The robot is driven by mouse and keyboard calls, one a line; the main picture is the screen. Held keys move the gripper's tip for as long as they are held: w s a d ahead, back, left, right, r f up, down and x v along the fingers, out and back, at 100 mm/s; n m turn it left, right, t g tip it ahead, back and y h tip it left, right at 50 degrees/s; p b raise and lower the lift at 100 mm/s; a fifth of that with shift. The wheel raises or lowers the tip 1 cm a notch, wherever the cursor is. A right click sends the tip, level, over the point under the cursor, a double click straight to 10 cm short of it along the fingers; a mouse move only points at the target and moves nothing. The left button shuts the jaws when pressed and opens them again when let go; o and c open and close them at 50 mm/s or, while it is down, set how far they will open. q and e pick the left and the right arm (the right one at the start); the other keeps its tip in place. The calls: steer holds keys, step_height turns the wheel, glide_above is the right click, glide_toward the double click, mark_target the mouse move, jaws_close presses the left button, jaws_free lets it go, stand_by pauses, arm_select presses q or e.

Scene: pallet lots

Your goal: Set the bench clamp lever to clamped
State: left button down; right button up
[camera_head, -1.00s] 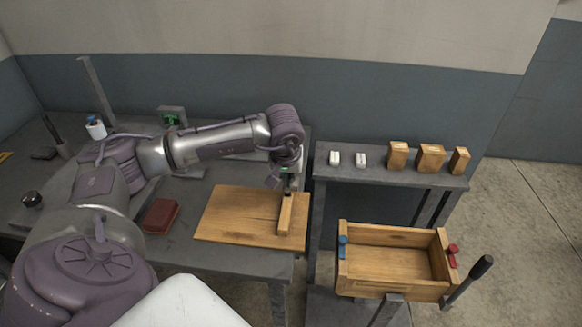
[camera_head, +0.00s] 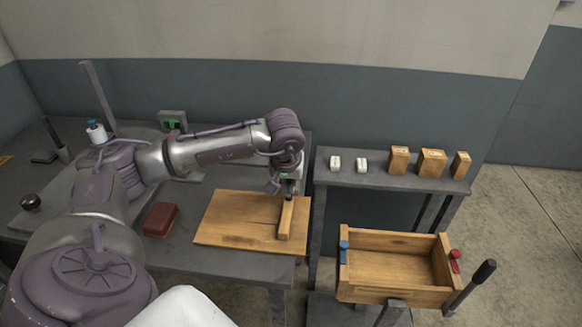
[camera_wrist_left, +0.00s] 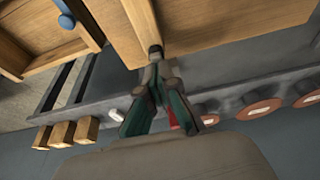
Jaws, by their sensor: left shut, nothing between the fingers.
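A lever with a black grip (camera_head: 484,272) stands tilted at the right end of the wooden box; I cannot tell whether it is the bench clamp lever or how it is set. My left gripper (camera_head: 289,190) is at the right part of the wooden board (camera_head: 230,215), at the far end of a narrow wooden bar (camera_head: 286,220). In the left wrist view its fingertips (camera_wrist_left: 155,58) are together and empty, close to the end of the bar (camera_wrist_left: 141,22). Whether they touch it is unclear. My right gripper is out of view.
The wooden box (camera_head: 390,296) has a blue knob (camera_head: 344,246) and a red knob (camera_head: 455,255). Several wooden blocks (camera_head: 431,163) and two white pieces (camera_head: 361,164) stand on the grey shelf (camera_head: 380,180). A dark red block (camera_head: 161,219) lies left of the board.

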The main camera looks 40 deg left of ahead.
arm_select(q)
step_height(320, 180, up, 5)
steer(key=p, duration=0.2)
steer(key=shift+f+p, duration=0.2)
steer(key=shift+p, duration=0.1)
steer(key=s+d+r+b, duration=0.2)
steer(key=s+d+r, duration=0.1)
steer(key=s+r, duration=0.2)
steer(key=shift+v, duration=0.85)
steer(key=shift+s, duration=0.1)
